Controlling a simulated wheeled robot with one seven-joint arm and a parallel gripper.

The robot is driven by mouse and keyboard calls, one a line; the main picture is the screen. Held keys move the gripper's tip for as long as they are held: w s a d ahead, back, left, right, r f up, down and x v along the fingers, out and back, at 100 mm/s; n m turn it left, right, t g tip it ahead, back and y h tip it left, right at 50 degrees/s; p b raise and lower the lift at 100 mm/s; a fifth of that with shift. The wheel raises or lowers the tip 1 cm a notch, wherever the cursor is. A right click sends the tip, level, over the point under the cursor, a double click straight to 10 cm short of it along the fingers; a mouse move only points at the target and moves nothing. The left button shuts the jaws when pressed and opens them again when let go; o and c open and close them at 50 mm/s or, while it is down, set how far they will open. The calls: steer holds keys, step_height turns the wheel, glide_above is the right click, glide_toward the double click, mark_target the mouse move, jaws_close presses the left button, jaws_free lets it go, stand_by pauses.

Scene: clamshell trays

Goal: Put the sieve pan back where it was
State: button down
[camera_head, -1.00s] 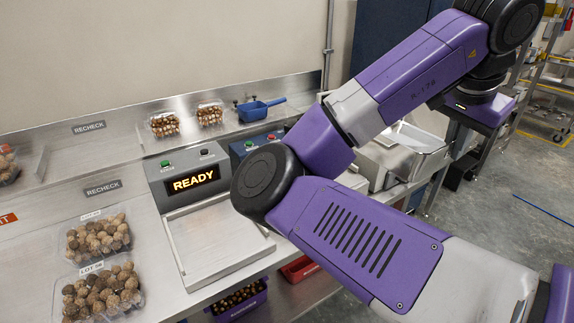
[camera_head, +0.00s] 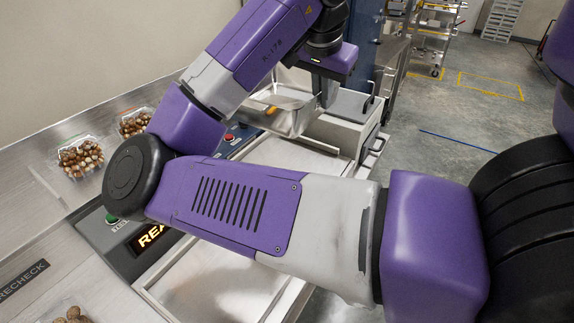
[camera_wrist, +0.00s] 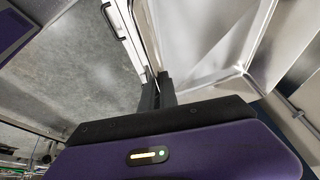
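The sieve pan (camera_head: 284,118) is a shiny metal pan with sloped walls. In the head view it is beside and partly in front of a pale box-shaped unit, above a flat metal plate. My gripper (camera_head: 326,92) points down at its right side. In the wrist view the fingers (camera_wrist: 157,90) are close together at the near edge of the pan (camera_wrist: 205,45), and look shut on its rim. The exact contact is partly hidden by the gripper body. The pan's underside is hidden, so I cannot tell whether it touches anything.
The pale unit (camera_head: 345,128) with a handle stands right of the pan. A scale reading "REA…" has a plate (camera_head: 215,285) in front, partly behind my arm. Clear trays of nuts (camera_head: 80,158) stand at left. Open floor (camera_head: 450,120) lies right of the bench.

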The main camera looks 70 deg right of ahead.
step_height(320, 180, down, 18)
steer(key=shift+f+b, duration=0.25)
steer(key=shift+b, duration=0.7)
steer(key=shift+f, duration=0.2)
steer(key=c, duration=1.6)
jaws_free()
steer(key=shift+c, duration=0.2)
steer(key=shift+r, duration=0.1)
